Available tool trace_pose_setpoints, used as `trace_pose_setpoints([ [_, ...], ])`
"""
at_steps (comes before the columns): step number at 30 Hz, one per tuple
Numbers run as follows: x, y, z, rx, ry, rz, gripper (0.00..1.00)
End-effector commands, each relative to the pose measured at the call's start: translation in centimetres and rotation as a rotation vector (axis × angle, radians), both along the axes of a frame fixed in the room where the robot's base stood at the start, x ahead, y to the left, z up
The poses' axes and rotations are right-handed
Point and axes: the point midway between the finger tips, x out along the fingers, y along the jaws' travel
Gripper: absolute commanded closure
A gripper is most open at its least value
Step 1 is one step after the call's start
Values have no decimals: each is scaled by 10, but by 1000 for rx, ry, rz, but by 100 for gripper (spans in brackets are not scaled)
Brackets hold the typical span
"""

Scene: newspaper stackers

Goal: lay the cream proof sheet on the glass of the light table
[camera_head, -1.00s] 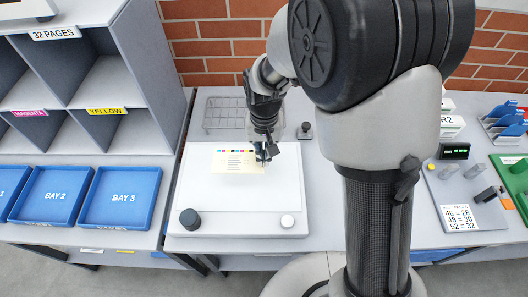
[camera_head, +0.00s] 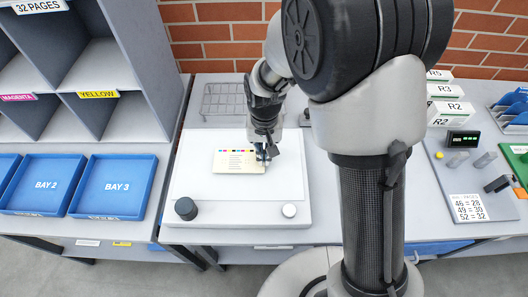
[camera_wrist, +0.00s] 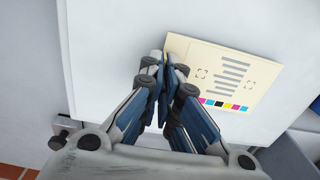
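The cream proof sheet (camera_head: 236,162) has dark text lines and a row of colour patches. In the head view it appears over the glass (camera_head: 270,187) of the white light table (camera_head: 240,227), towards the back. My gripper (camera_head: 264,158) is at the sheet's right end. In the wrist view the sheet (camera_wrist: 222,72) reaches between my two fingertips (camera_wrist: 165,65), which are closed on its edge. I cannot tell whether the sheet touches the glass or is slightly above it.
Dark (camera_head: 186,208) and white (camera_head: 289,210) knobs stand on the light table's front edge. A wire tray (camera_head: 222,101) lies behind it. Blue bay trays (camera_head: 112,208) and a pigeonhole shelf (camera_head: 120,70) stand left. Labelled boxes (camera_head: 450,114) and a grey board (camera_head: 455,185) are right.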

Motion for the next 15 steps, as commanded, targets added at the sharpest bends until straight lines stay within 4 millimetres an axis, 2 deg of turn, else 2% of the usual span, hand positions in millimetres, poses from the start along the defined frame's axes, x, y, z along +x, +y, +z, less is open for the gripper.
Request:
trace_pose_setpoints([
  [15,0,0,-8,0,0,0,100],
])
